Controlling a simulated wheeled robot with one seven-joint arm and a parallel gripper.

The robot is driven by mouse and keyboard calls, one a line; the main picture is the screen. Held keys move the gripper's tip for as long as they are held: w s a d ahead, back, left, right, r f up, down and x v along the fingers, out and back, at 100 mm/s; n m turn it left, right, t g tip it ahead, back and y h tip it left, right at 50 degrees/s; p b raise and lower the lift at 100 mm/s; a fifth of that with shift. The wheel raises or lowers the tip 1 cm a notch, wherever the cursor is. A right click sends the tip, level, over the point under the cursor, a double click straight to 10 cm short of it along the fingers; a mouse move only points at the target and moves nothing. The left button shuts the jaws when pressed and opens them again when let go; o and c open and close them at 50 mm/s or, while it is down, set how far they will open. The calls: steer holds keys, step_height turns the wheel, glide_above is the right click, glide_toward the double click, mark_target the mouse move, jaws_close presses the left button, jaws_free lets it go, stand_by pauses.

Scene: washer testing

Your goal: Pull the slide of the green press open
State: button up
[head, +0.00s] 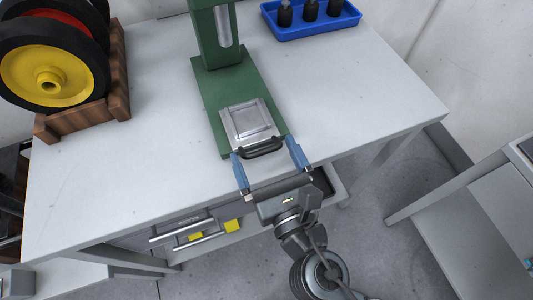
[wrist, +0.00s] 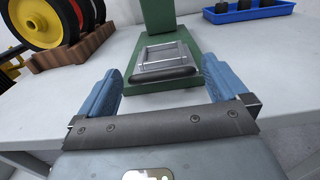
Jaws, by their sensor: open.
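The green press (head: 217,85) stands on the white table, its base running toward the front edge. Its metal slide (head: 249,122) sits on the front of the base, with a dark handle (head: 262,148) facing my gripper. The slide also shows in the wrist view (wrist: 160,54), with the handle (wrist: 163,75) in front of it. My gripper (head: 267,157) is open and empty, its two blue fingers spread wide. In the head view the fingertips are near the two ends of the handle. In the wrist view the handle lies between and beyond the fingers (wrist: 162,80); contact cannot be told.
A wooden rack (head: 112,95) with large wheels stands at the left. A blue tray (head: 312,31) with dark bottles is at the back right. Drawers with bar handles (head: 182,231) are under the front edge. The white tabletop (head: 360,100) right of the press is clear.

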steer(key=b+v, duration=0.3)
steer(key=v, duration=0.4)
steer(key=shift+s, duration=0.4)
steer(key=shift+d, duration=0.1)
steer(key=s+d+f+m+g+h, duration=0.25)
steer(key=s+d+m, duration=0.65)
steer(key=m, duration=0.7)
steer(key=s+d+r+m+h, duration=0.1)
steer(key=s+d+m, duration=0.3)
steer(key=m, duration=0.7)
steer(key=s+d+r+m+h, duration=0.1)
steer(key=s+d+r+m, duration=0.3)
steer(key=m, duration=0.8)
steer(key=shift+s, duration=0.9)
